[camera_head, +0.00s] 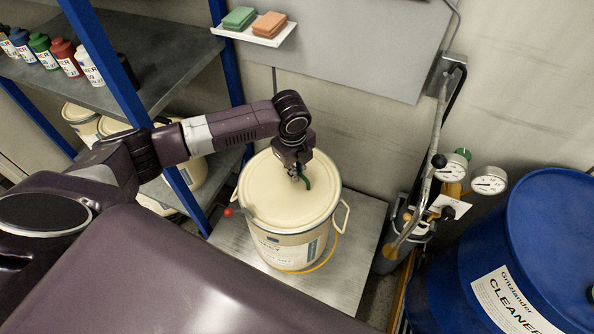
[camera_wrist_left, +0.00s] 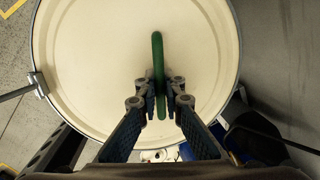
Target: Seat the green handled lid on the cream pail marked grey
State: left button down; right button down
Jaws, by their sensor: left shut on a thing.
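The cream pail (camera_head: 290,250) stands upright on a grey metal plate, with a printed label on its front and a yellow wire bail. The cream lid (camera_head: 268,192) with the green handle (camera_head: 307,179) lies over the pail's mouth; I cannot tell whether it is fully down all round. My left gripper (camera_head: 300,172) reaches over the lid from the left and is shut on the green handle. In the left wrist view the left gripper (camera_wrist_left: 160,95) has its fingers on both sides of the green handle (camera_wrist_left: 158,60), over the cream lid (camera_wrist_left: 100,50). My right gripper is not in view.
A small red ball (camera_head: 228,212) on a lever is at the pail's left. A blue drum (camera_head: 530,240) stands at the right, with gauges (camera_head: 488,181) and a pump lever (camera_head: 430,180) beside it. A shelf (camera_head: 160,55) with bottles is at the left. The grey plate (camera_head: 362,222) is bare around the pail.

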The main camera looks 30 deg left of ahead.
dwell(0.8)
pick_arm(q)
jog(key=shift+s+r+p, duration=0.1)
jog(key=shift+s+p, duration=0.05)
jog(key=shift+p, duration=0.4)
jog(key=shift+a, duration=0.1)
jog(key=shift+p, duration=0.45)
jog(key=shift+f+b, duration=0.35)
jog(key=shift+f, duration=0.4)
dwell(0.4)
jog(key=c, duration=2.4)
grip_release()
jog(key=shift+s, duration=0.1)
jog(key=shift+r, duration=0.1)
